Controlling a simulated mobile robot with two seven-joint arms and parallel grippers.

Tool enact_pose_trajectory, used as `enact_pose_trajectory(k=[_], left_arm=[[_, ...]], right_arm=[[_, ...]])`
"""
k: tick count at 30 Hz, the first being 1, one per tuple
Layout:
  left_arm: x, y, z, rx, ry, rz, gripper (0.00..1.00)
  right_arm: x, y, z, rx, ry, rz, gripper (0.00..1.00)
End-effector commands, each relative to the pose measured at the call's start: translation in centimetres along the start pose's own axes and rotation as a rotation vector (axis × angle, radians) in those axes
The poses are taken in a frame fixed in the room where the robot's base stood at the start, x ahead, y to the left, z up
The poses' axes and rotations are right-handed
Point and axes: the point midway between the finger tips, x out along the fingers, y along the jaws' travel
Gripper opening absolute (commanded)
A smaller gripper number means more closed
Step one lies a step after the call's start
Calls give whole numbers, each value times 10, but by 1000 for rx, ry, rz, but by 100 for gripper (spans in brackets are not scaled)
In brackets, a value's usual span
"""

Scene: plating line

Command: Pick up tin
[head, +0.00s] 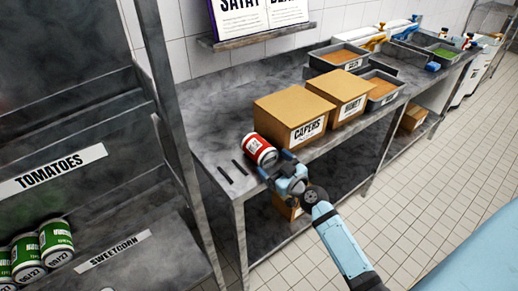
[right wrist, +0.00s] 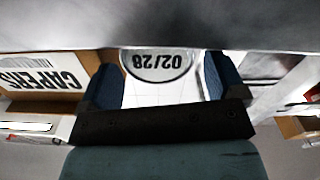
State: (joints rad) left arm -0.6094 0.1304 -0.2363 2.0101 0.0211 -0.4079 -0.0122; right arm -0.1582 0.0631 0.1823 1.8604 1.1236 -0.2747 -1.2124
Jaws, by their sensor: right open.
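A red tin with a white label (head: 258,149) lies on its side near the front left edge of the steel table. Its round end, marked 02/28, faces my right gripper and shows in the right wrist view (right wrist: 155,66). My right gripper (head: 280,166) is open at the table's front edge, close to that end. In the right wrist view its two blue fingers (right wrist: 164,80) stand left and right of the tin's end. I cannot tell whether they touch it. My left gripper is not in view.
Two dark strips (head: 232,173) lie left of the tin. A cardboard CAPERS box (head: 293,112) stands just behind it on the right, with another box (head: 340,91) beside it. A rack with green tins (head: 56,238) stands at left. The table behind the tin is clear.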

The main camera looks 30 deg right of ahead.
Motion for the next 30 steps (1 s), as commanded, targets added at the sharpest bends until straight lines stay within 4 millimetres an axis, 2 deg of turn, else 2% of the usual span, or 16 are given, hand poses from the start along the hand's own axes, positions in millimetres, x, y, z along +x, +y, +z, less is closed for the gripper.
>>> enact_pose_trajectory(k=[5, 13, 22, 28, 29, 30], left_arm=[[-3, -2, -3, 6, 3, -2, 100], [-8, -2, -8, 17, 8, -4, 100], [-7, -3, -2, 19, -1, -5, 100], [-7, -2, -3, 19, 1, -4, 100], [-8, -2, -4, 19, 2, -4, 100], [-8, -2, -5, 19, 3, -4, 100]], right_arm=[[14, 1, -3, 3, 0, 0, 89], [51, 3, -3, 1, 0, -1, 89], [55, 2, -1, 1, -1, -2, 89], [55, 2, -2, 1, -1, -2, 43], [55, 2, -2, 1, -1, -2, 38], [55, 3, -3, 0, 1, -1, 38]])
